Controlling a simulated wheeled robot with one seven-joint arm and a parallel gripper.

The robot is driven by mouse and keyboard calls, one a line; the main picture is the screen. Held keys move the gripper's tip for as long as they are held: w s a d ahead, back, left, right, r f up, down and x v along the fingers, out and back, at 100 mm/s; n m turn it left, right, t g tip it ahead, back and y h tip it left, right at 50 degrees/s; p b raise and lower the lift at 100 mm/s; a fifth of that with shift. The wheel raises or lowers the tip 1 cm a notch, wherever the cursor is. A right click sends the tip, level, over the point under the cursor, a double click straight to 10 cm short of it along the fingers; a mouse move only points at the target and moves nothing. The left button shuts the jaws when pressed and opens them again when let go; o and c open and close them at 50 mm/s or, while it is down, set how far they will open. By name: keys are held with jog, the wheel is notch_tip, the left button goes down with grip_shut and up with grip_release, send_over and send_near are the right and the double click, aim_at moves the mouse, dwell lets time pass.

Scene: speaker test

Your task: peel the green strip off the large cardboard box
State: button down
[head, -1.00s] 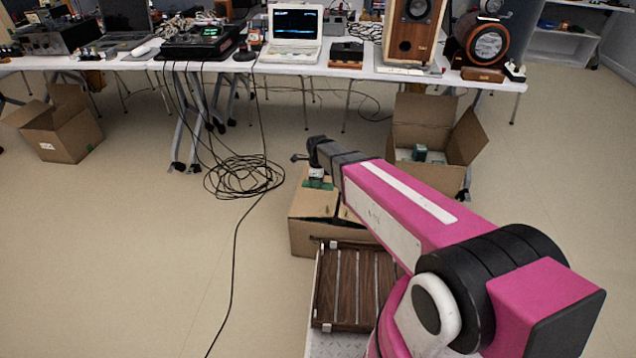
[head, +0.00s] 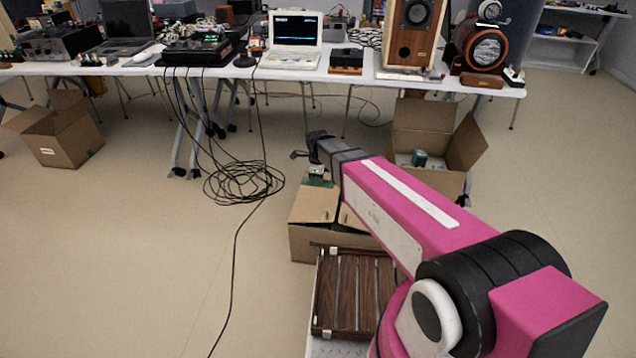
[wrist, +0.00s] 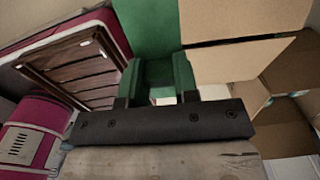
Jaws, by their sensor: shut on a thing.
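The large cardboard box (head: 312,243) stands on the floor in front of my base, partly hidden by my arm. The green strip (head: 317,181) lies at the far part of its top, under my gripper (head: 315,166). In the wrist view the strip (wrist: 148,30) runs as a broad green band beside the tan cardboard box top (wrist: 235,62). My gripper (wrist: 158,88) is shut on the green strip, with green between and around its fingers. The dark gripper body hides part of the hold. I cannot tell how much of the strip is loose.
A slatted wooden tray (head: 340,290) sits on my base, close to the box. An open carton (head: 435,181) stands to the right, another (head: 65,140) far left. Coiled black cables (head: 243,182) lie on the floor left of the box. A white table (head: 235,72) with electronics stands behind.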

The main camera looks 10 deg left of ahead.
jog(key=shift+r, duration=2.05)
